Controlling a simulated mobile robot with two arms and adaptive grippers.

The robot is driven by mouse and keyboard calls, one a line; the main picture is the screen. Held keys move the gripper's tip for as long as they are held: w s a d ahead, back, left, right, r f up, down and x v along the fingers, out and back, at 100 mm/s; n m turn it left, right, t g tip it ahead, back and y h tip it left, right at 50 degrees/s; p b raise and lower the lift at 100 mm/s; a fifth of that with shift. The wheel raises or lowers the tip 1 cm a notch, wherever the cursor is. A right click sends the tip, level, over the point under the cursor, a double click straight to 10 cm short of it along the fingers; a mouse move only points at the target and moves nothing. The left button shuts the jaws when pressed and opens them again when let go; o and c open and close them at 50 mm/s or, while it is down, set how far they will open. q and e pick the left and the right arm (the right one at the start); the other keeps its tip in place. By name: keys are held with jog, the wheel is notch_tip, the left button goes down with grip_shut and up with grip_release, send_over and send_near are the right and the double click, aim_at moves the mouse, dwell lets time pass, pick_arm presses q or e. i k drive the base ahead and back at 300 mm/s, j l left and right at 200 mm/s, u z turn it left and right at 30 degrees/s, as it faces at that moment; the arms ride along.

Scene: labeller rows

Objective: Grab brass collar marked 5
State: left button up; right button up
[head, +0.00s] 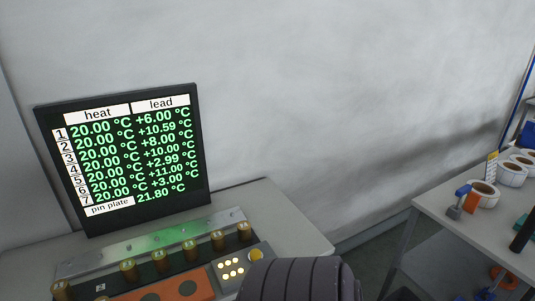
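I cannot read any number on the collars, so I cannot tell which is marked 5. Neither gripper is in view. A dark ribbed part of my own arm shows at the bottom centre.
A black screen (125,160) behind the row lists heat and lead; row 5 reads 20.00 and +2.99 °C. A second table (440,204) at right holds white rolls (484,194) and tools.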

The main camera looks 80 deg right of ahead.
aim_at(189, 247)
jog(key=z, duration=1.8)
jog(key=j+z, duration=0.1)
jog(key=j, duration=0.45)
